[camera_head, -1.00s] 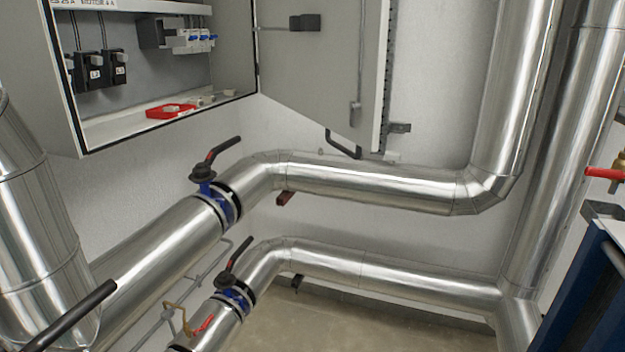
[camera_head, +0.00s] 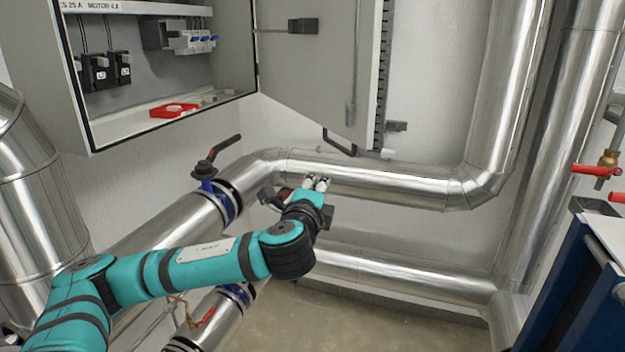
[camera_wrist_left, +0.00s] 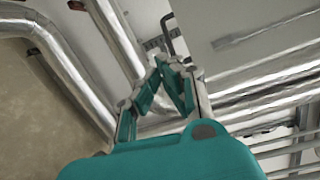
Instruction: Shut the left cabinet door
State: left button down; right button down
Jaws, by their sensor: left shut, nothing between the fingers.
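The open cabinet door (camera_head: 305,65) is a grey panel swung out to the right of the cabinet (camera_head: 95,130). A dark handle (camera_head: 340,143) sits at its lower edge. My left gripper (camera_head: 317,183) is shut and empty, below and a little left of that handle, apart from the door, in front of the upper pipe. In the left wrist view its fingers (camera_wrist_left: 162,62) meet near the middle, with the door panel (camera_wrist_left: 265,38) at upper right and the handle (camera_wrist_left: 170,30) above the fingertips. My right gripper is in no view.
Thick metal-clad pipes (camera_head: 390,185) run along the wall behind and below my left gripper. A valve with a dark lever (camera_head: 208,165) stands left of it. A blue cart-like unit (camera_head: 570,290) is at lower right.

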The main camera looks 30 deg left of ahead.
pick_arm(q)
jog(key=w+a+p, duration=0.4)
jog(key=w+a, duration=0.2)
dwell(0.4)
jog(key=shift+a, duration=0.1)
dwell(0.8)
jog(key=shift+s, duration=0.1)
dwell(0.4)
